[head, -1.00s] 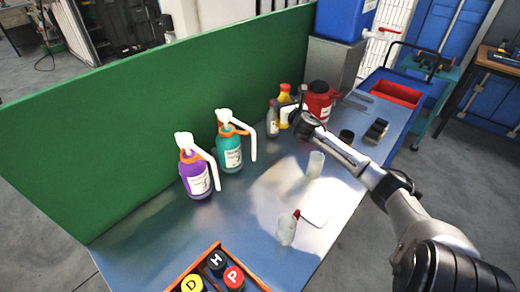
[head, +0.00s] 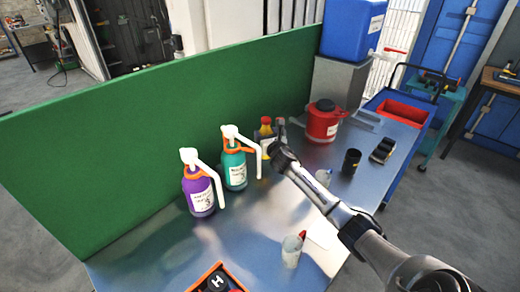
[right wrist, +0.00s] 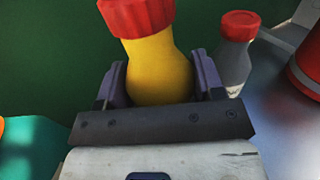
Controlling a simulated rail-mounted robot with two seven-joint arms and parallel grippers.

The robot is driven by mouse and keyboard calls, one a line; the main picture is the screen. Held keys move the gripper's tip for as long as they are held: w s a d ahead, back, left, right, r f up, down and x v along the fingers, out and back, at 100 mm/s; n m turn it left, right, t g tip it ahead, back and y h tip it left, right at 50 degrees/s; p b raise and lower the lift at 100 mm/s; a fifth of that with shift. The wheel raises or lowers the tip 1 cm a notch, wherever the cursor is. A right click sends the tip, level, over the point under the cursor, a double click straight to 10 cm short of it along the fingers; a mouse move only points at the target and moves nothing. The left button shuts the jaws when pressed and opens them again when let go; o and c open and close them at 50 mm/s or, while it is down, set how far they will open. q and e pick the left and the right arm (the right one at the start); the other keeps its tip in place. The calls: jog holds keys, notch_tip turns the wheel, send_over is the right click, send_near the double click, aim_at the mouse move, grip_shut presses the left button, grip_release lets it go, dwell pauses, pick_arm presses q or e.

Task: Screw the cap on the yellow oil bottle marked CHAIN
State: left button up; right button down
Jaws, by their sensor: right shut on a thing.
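The yellow bottle (head: 266,131) stands towards the back of the bench, near the green wall. In the right wrist view the yellow bottle (right wrist: 160,68) has a red cap (right wrist: 137,14) on its top. How tightly the cap sits cannot be told, and no CHAIN marking is readable. My right gripper (head: 272,147) is shut on the yellow bottle. In the right wrist view the fingers of my right gripper (right wrist: 160,82) lie on both sides of its body. Whether the bottle touches the bench is hidden. My left gripper is not in view.
A grey bottle with a red cap (right wrist: 236,58) stands close on the right. A red can (head: 322,122) is farther right. Teal (head: 235,172) and purple (head: 199,192) pump bottles stand left. A translucent red-topped bottle (head: 291,252) stands in front. The green wall (head: 110,155) bounds the back.

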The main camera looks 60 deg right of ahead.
jog(key=shift+w+a+f, duration=0.35)
jog(key=shift+w, duration=0.15)
jog(key=shift+w+a+f, duration=0.3)
jog(key=shift+w, duration=0.15)
jog(key=shift+f, duration=0.1)
jog(key=shift+f+b, duration=0.9)
jog(key=shift+f, duration=1)
